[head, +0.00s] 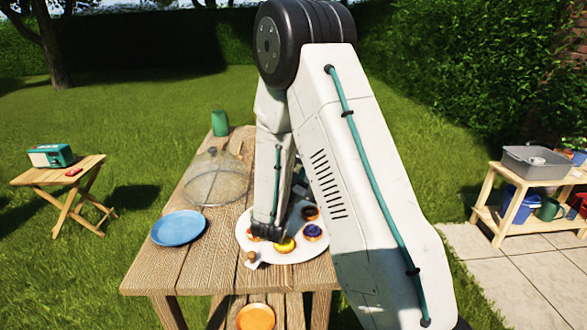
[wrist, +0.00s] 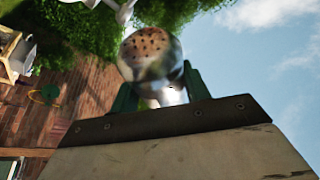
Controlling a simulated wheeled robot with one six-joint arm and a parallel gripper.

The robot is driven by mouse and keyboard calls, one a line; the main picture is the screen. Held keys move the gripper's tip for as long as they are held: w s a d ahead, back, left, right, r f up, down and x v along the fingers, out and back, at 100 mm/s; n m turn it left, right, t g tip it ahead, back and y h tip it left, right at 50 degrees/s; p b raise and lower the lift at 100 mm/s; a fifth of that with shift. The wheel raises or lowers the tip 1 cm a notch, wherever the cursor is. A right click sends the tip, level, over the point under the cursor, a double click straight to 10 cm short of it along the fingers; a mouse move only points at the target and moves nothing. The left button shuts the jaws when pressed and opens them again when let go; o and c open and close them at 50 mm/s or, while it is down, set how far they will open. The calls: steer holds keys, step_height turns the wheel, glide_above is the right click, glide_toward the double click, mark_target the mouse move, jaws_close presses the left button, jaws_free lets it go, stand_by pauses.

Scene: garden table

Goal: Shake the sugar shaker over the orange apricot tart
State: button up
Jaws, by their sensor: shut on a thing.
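My gripper (wrist: 160,82) has its two green fingers on either side of the sugar shaker (wrist: 150,48) in the wrist view and is shut on it. The shaker has a shiny round top with dark holes, facing the camera. In the head view a small tan and white shape near the plate's front left edge may be the shaker; I cannot tell. The white plate (head: 270,257) holds a yellow tart (head: 285,244), a purple tart (head: 312,232) and a dark-topped tart (head: 310,213). My arm hides part of the plate.
The wooden table (head: 160,270) also bears a blue plate (head: 179,228), a mesh dome (head: 215,180) and a green cup (head: 220,123). An orange plate (head: 256,318) lies in front. A side table (head: 75,168) and a shelf (head: 515,218) stand apart.

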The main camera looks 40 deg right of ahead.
steer(key=shift+r, duration=0.1)
step_height(320, 180, up, 5)
steer(key=shift+s+f, duration=0.1)
steer(key=shift+s, duration=0.05)
steer(key=f, duration=0.5)
steer(key=shift+w+f, duration=0.2)
steer(key=shift+w, duration=0.1)
steer(key=shift+s+r, duration=0.2)
steer(key=shift+r, duration=0.05)
steer(key=shift+w, duration=0.1)
